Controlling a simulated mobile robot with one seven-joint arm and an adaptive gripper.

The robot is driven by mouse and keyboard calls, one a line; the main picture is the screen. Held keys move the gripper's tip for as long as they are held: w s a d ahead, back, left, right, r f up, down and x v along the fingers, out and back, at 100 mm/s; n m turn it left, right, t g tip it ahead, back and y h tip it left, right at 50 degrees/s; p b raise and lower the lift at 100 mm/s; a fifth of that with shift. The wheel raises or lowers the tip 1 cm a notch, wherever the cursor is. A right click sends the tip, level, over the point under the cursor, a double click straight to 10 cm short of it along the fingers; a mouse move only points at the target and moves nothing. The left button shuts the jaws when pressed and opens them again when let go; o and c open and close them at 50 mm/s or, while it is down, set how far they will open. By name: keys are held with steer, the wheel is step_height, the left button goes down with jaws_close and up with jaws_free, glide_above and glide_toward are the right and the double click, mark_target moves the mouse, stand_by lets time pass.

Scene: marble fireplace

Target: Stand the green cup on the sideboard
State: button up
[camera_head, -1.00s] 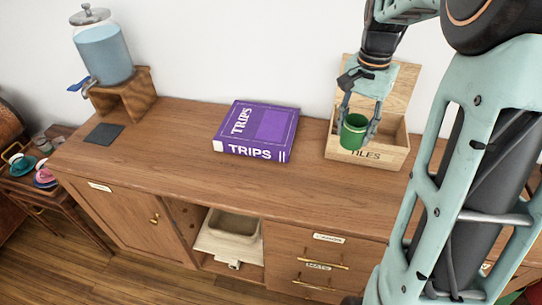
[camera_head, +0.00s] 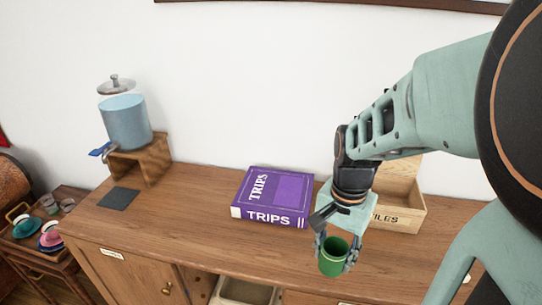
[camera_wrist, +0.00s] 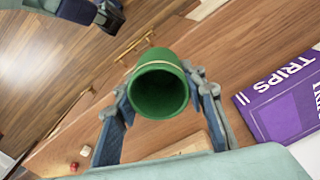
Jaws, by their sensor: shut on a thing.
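The green cup (camera_head: 333,257) is upright between the fingers of my gripper (camera_head: 337,250). In the wrist view the cup (camera_wrist: 158,86) shows its open, empty inside, with my gripper's fingers (camera_wrist: 160,100) on both sides. My gripper is shut on it. In the head view the cup appears over the front part of the wooden sideboard (camera_head: 190,228), to the right of the purple book. I cannot tell whether its base touches the top. The cup hides the wood behind it.
A thick purple book (camera_head: 273,197) lies on the sideboard. A wooden box (camera_head: 405,213) stands behind my gripper at the right. A drink dispenser (camera_head: 126,122) on a wooden stand and a dark mat (camera_head: 119,199) are at the left. The sideboard is clear between mat and book.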

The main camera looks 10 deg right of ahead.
steer(key=w+a+f, duration=0.1)
steer(key=w+f, duration=0.2)
steer(key=w, duration=0.1)
steer(key=w+a+f, duration=0.1)
steer(key=w+f, duration=0.2)
steer(key=w, duration=0.1)
steer(key=w+a+f, duration=0.1)
steer(key=w+f, duration=0.2)
steer(key=w, duration=0.1)
steer(key=shift+a, duration=0.15)
steer(key=shift+w+a+f, duration=0.1)
steer(key=shift+w+f, duration=0.05)
steer(key=shift+f, duration=0.75)
steer(key=shift+w+f, duration=0.1)
steer(key=shift+f, duration=0.75)
steer(key=shift+f, duration=0.15)
steer(key=o, duration=0.7)
steer(key=shift+f, duration=0.1)
steer(key=o, duration=0.5)
steer(key=shift+c, duration=0.2)
